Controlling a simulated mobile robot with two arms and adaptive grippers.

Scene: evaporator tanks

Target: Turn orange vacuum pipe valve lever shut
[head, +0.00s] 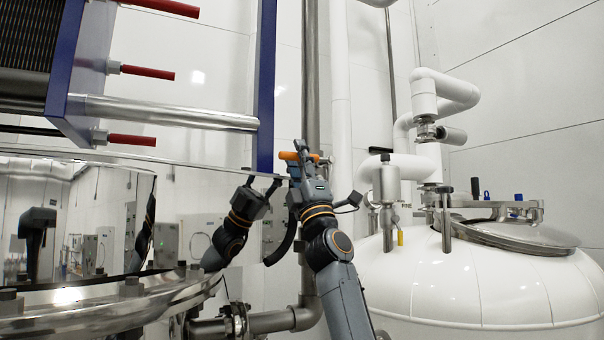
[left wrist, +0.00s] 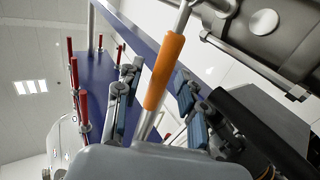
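The orange valve lever (head: 288,156) shows as a short, roughly level bar beside the vertical steel pipe in the head view. In the left wrist view the orange sleeve (left wrist: 165,72) slants on a steel rod across the middle. My left gripper (head: 303,152) is at the lever, its arm rising from below. Its two fingers (left wrist: 157,88) stand apart on either side of the sleeve, with gaps showing, so it looks open around the lever. The gripper hides part of the lever and the valve body. My right gripper is not in view.
The vertical steel pipe (head: 310,70) runs just behind my gripper. A blue frame post (head: 265,85) stands close left, with red-tipped rods (head: 147,72) further left. A polished tank (head: 90,300) is at lower left. A white tank (head: 440,290) with pipework stands at right.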

